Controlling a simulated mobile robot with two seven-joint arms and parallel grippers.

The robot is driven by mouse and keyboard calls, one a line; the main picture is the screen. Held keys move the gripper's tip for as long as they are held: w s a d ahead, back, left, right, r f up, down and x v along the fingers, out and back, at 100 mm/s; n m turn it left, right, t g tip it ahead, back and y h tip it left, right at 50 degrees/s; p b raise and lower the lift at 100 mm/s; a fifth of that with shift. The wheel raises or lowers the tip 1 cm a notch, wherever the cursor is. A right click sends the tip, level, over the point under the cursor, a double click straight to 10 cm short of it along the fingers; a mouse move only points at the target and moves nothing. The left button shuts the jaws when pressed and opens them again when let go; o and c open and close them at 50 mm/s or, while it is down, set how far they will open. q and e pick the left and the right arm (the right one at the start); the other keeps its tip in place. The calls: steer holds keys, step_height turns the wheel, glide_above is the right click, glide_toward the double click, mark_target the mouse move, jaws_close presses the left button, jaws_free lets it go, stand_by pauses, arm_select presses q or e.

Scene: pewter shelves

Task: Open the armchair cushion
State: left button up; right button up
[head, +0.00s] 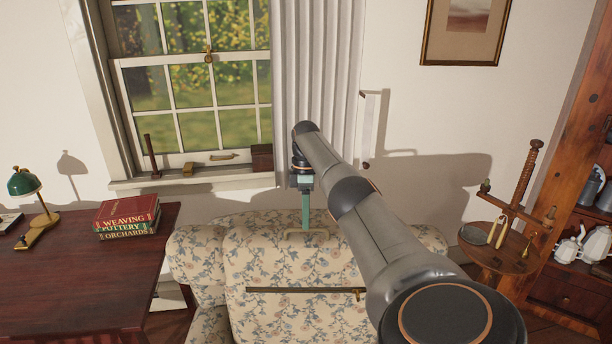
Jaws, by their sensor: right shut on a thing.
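The armchair (195,252) has pale floral fabric with blue and pink flowers and stands below the window. Its cushion (270,268) faces me and has a dark slit with a brassy edge (305,291) running across it. A beige loop handle (291,233) sits at the cushion's top. My right gripper (306,226) points down at the cushion's top and is shut on the handle. My right forearm hides the right part of the cushion and chair. My left gripper is out of view.
A dark wooden desk (80,270) with stacked books (127,215) and a green lamp (25,183) stands at left. A small round side table (500,258) and a wooden cabinet (560,200) stand at right. The window sill (215,178) is behind the chair.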

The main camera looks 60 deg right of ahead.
steer(key=a+v, duration=0.1)
steer(key=v, duration=0.5)
steer(key=shift+s+d+r, duration=0.15)
steer(key=shift+d+r, duration=0.25)
steer(key=shift+a, duration=0.1)
